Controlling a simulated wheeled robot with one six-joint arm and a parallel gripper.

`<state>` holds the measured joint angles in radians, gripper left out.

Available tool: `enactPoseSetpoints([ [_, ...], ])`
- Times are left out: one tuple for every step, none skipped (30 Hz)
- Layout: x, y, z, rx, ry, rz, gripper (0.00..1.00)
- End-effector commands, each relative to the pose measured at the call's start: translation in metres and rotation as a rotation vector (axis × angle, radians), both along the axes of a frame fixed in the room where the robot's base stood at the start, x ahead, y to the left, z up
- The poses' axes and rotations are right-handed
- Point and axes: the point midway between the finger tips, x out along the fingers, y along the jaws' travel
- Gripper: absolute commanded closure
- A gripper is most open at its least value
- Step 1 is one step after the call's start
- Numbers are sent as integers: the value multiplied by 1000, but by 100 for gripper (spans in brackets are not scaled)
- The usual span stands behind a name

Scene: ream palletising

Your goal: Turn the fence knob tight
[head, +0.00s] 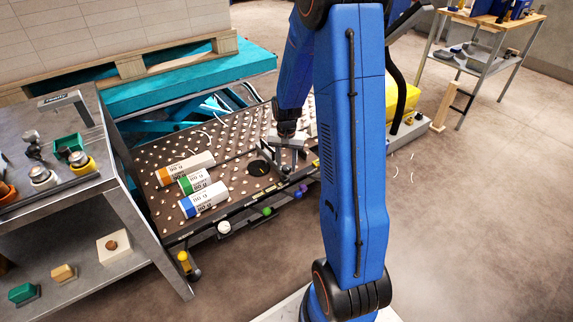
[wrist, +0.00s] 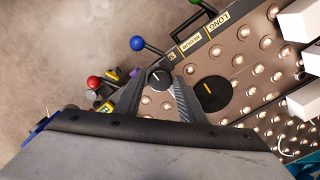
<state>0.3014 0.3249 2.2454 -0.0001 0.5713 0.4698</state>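A small round black knob (wrist: 159,79) with a white pointer line shows in the wrist view, at the edge of the ball-studded table (head: 230,205). My gripper (wrist: 160,77) is open, with one finger on each side of this knob. I cannot tell whether the fingers touch it. A larger black disc (wrist: 212,93) with a yellow line lies just right of the fingers; it also shows in the head view (head: 258,168). In the head view my gripper (head: 287,150) is low over the table's right part, and the small knob cannot be made out there.
Three wrapped reams with orange (head: 185,167), green (head: 195,181) and blue (head: 203,200) ends lie on the table. Ball-ended levers, blue (wrist: 137,43) and red (wrist: 93,82) among them, stick out along its edge. A grey workbench (head: 110,200) stands left.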

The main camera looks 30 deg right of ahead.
Motion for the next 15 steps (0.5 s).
enactPoseSetpoints([
  [0, 0, 0, 0, 0, 0, 77],
  [0, 0, 0, 0, 0, 0, 84],
  [0, 0, 0, 0, 0, 0, 92],
  [0, 0, 0, 0, 0, 0, 92],
  [0, 0, 0, 0, 0, 0, 92],
  [0, 0, 0, 0, 0, 0, 92],
  [0, 0, 0, 0, 0, -1, 92],
  [0, 0, 0, 0, 0, -3, 92],
  [0, 0, 0, 0, 0, -6, 92],
  [0, 0, 0, 0, 0, -10, 92],
  [0, 0, 0, 0, 0, -15, 92],
  [0, 0, 0, 0, 0, -23, 92],
  [0, 0, 0, 0, 0, -32, 92],
  [0, 0, 0, 0, 0, -43, 92],
  [0, 0, 0, 0, 0, -58, 92],
])
